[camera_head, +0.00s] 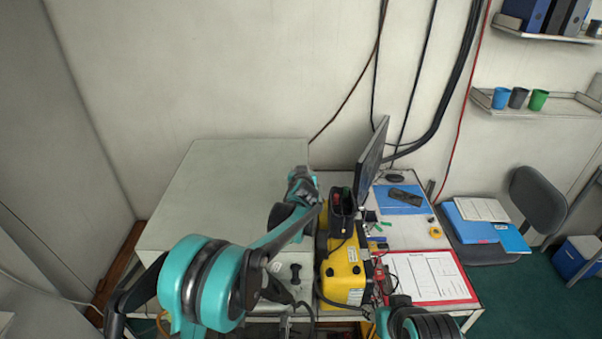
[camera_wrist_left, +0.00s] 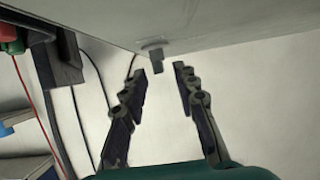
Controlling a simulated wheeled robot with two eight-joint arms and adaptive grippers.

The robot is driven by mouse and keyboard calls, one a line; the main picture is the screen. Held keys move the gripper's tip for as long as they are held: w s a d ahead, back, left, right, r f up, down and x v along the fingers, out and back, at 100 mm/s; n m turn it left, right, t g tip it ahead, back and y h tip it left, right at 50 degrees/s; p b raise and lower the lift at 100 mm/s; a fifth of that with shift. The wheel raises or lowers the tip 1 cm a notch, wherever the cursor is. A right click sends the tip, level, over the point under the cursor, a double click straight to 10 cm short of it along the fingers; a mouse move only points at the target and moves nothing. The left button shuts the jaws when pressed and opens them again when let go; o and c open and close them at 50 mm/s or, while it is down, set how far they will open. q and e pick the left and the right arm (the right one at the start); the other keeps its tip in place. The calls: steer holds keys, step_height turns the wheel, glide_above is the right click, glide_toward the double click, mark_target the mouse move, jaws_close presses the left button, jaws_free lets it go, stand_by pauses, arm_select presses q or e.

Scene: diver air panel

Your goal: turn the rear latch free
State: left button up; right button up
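A small grey latch tab (camera_wrist_left: 156,62) sticks out from the edge of a pale grey panel (camera_wrist_left: 230,25) in the left wrist view. My left gripper (camera_wrist_left: 160,72) is open, with one finger on each side of the tab near the fingertips. A gap shows on both sides of it, so neither finger appears to touch it. In the head view my left gripper (camera_head: 303,186) is at the back right corner of the large grey cabinet (camera_head: 215,190); the latch is hidden there. Only part of my right arm shows at the bottom edge; its gripper is out of view.
A yellow case (camera_head: 343,268) with a dark unit (camera_head: 342,212) on it stands right of the cabinet. A monitor (camera_head: 372,160) stands behind it. A red-edged sheet (camera_head: 425,275) lies on the desk. Cables hang down the back wall.

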arm_select(q)
step_height(320, 180, up, 10)
steer(key=shift+f, duration=0.15)
stand_by(0.3)
